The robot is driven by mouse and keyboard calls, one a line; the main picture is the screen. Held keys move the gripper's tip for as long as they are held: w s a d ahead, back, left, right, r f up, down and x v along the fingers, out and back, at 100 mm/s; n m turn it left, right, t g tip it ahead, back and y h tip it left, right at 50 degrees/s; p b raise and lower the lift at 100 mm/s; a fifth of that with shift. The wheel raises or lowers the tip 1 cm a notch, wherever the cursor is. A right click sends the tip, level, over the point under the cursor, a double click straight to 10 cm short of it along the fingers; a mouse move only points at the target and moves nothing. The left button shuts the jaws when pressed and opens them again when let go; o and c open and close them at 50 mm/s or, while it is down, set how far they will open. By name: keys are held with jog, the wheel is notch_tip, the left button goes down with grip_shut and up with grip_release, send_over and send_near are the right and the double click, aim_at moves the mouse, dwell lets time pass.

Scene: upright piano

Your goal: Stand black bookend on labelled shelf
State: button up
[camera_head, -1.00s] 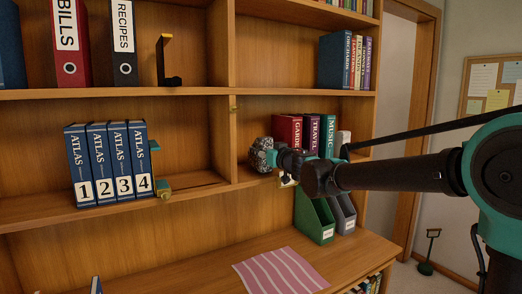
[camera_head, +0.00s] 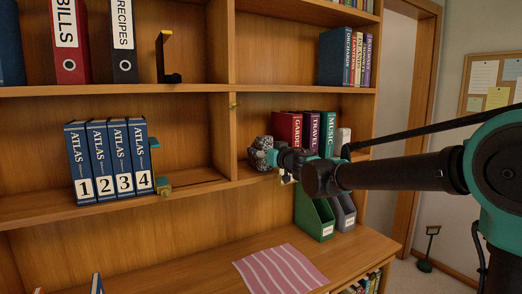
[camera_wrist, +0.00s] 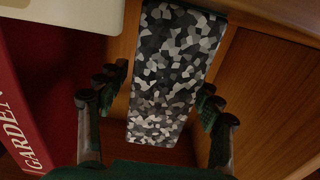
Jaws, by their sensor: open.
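The black bookend (camera_head: 168,62) is L-shaped, with a yellowish tip on its upright. It stands on the upper left shelf, to the right of the binders and well away from my gripper. My gripper (camera_head: 266,153) is at the middle right shelf, left of the red GARDEN book; its fingers are hard to make out there. In the wrist view my gripper (camera_wrist: 158,106) is open, with a finger on each side of a grey-and-black speckled block (camera_wrist: 165,75). The block (camera_head: 256,148) also shows at the divider. I cannot tell if the fingers touch it.
A small yellow tag (camera_head: 234,104) is on the divider. Red, purple and teal books (camera_head: 304,133) stand right of my gripper.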

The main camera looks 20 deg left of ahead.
jog(key=v, duration=1.1)
jog(key=w+d+f+m+t+h, duration=0.2)
jog(key=w+d+f+m+h, duration=0.15)
jog(key=d, duration=0.65)
jog(key=w+d+f+m+t+h, duration=0.25)
jog(key=d+h, duration=0.25)
jog(key=d, duration=0.4)
jog(key=s+d+f+m+g+h, duration=0.25)
jog(key=d+f+h, duration=0.35)
jog(key=d+f, duration=0.6)
jog(key=s+d+f+m+g+h, duration=0.25)
jog(key=s+d+f+g, duration=0.25)
jog(key=s+d+f, duration=0.8)
jog(key=s+a+f+n+g+y, duration=0.1)
jog(key=s+f+g+y, duration=0.2)
jog(key=s+f, duration=0.7)
jog(key=shift+s+a+f+g, duration=0.25)
jog(key=shift+s+f+g, duration=0.05)
jog(key=shift+s+g, duration=0.4)
